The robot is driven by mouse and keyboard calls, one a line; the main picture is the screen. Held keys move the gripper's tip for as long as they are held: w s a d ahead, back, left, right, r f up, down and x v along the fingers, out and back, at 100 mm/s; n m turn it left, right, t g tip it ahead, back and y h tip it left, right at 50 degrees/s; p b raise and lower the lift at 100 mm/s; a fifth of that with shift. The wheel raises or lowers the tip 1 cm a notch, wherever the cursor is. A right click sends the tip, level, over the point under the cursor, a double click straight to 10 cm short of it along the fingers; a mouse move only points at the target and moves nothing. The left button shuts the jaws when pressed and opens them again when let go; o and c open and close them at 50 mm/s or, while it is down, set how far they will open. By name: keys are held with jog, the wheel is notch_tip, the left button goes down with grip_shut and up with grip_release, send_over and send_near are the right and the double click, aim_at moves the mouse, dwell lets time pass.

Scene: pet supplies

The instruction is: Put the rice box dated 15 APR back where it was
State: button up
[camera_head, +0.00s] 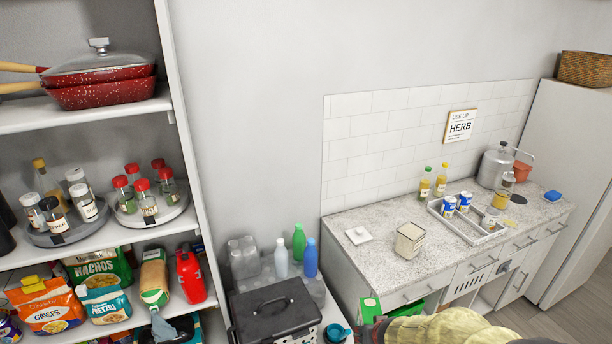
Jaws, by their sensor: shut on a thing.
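My gripper (374,325) shows only in part at the bottom edge, right of centre, at the end of my olive-yellow arm. It is shut on a green box (369,307), held in front of the counter's left end. Only the box's upper part shows, and I cannot read any date or name on it. The fingers are mostly hidden or cut off by the frame.
A shelf unit (183,120) with pans, jars and snack bags stands at left. A dark box (275,308) and bottles stand low in the middle.

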jog(key=shift+s+a+f, duration=0.15)
jog(key=shift+s+a, duration=0.05)
jog(key=shift+a, duration=0.45)
